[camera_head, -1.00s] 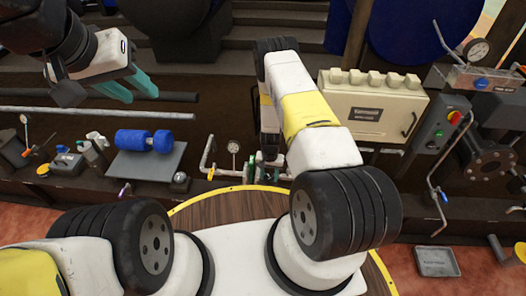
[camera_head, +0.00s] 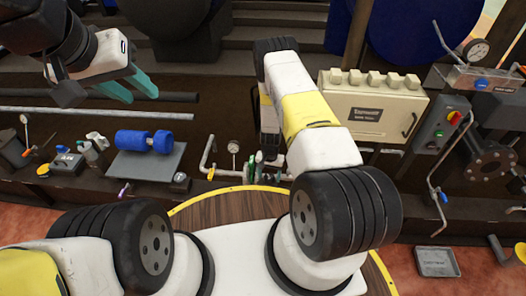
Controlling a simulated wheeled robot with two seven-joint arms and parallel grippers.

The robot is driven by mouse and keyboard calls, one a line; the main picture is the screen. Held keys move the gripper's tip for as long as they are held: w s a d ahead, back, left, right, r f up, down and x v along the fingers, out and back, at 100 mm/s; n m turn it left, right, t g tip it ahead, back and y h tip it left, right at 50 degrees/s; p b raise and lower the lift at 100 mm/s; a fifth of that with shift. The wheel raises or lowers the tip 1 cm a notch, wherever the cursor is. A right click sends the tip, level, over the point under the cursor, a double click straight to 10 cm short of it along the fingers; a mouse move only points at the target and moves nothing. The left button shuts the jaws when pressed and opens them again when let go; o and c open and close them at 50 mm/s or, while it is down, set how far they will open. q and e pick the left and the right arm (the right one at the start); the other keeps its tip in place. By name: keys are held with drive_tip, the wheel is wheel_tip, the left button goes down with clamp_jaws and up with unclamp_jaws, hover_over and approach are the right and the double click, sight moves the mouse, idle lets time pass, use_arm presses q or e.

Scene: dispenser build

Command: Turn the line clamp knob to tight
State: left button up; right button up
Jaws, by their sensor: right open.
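My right arm reaches over the bench, and its wrist hangs down at the small pipe assembly (camera_head: 209,160) with a round gauge (camera_head: 233,147). My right gripper (camera_head: 259,164) is open at the right end of this pipework, small and partly hidden by my own wrist. Green parts show there, but I cannot tell fingers from fittings. I cannot make out the line clamp knob or whether the gripper touches it. My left gripper (camera_head: 130,89) is open and empty at the upper left, its two teal fingers apart above the bench.
A blue roller (camera_head: 145,141) rests on a grey plate (camera_head: 165,161) at the left. A cream box (camera_head: 371,110) stands right of my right arm, beside a grey control box (camera_head: 441,126). A grey tray (camera_head: 437,262) lies on the floor at lower right.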

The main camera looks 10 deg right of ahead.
drive_tip(key=shift+r, duration=3.9)
drive_tip(key=w+a+r+t+y, duration=0.1)
drive_tip(key=w+r, duration=0.1)
drive_tip(key=r, duration=0.6)
drive_tip(key=w+a+r, duration=0.1)
drive_tip(key=w+r, duration=0.1)
drive_tip(key=r, duration=0.5)
wheel_tip(320, 180, up, 19)
drive_tip(key=n+t+y, duration=0.1)
drive_tip(key=n+t, duration=0.1)
hover_over(269, 176)
drive_tip(key=a, duration=0.3)
drive_tip(key=s+r+n+t, duration=0.1)
drive_tip(key=s+r, duration=0.3)
drive_tip(key=r, duration=0.3)
drive_tip(key=s+r+n, duration=0.1)
drive_tip(key=s+r, duration=0.4)
drive_tip(key=r, duration=0.2)
drive_tip(key=s+r+t, duration=0.1)
drive_tip(key=s+r, duration=0.2)
drive_tip(key=s, duration=0.4)
drive_tip(key=s+d+r+n+t, duration=0.1)
drive_tip(key=s+r, duration=0.2)
drive_tip(key=s, duration=0.4)
drive_tip(key=shift+s+r+n, duration=0.3)
drive_tip(key=shift+r, duration=0.05)
